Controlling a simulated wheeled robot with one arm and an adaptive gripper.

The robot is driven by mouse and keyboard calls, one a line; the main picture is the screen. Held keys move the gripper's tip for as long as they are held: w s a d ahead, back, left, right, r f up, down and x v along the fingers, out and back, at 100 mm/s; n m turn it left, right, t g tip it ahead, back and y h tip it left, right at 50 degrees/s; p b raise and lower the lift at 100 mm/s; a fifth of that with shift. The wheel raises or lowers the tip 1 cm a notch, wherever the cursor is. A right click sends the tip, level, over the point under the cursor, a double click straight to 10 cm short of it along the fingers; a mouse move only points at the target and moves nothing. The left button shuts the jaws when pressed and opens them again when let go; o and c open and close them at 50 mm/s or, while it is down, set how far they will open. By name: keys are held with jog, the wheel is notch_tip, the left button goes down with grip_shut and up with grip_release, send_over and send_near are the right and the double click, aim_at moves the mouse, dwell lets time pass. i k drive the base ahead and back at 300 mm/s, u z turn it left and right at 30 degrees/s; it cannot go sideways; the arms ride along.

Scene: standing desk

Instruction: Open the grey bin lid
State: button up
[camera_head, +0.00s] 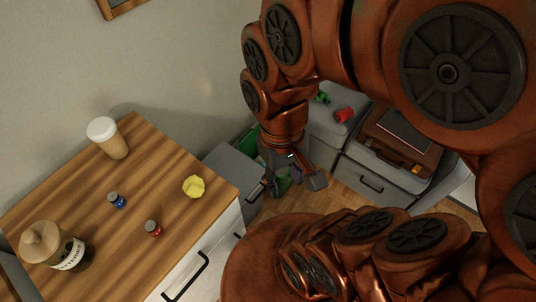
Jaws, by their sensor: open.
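A grey box-shaped bin (228,164) stands on the floor just right of the wooden-topped cabinet. Its flat grey top shows in part, and my gripper and wrist hide its right side. I cannot tell how far its lid is raised, if at all. My gripper (289,184) points down at the right side of the bin, with its fingers spread. Nothing shows held between the fingers. I cannot tell whether a finger touches the bin. Something green (249,141) shows behind the bin, partly hidden by my wrist.
The wooden-topped cabinet (140,180) holds a cup (108,138), a lidded jar (52,247), two small bottles and a yellow object (193,187). Grey drawers (372,183) with a brown case (396,141) stand to the right. Wood floor (352,203) shows between.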

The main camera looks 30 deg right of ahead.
aim_at(240, 170)
jog(key=z, duration=0.75)
jog(key=k, duration=0.95)
jog(key=u, duration=0.85)
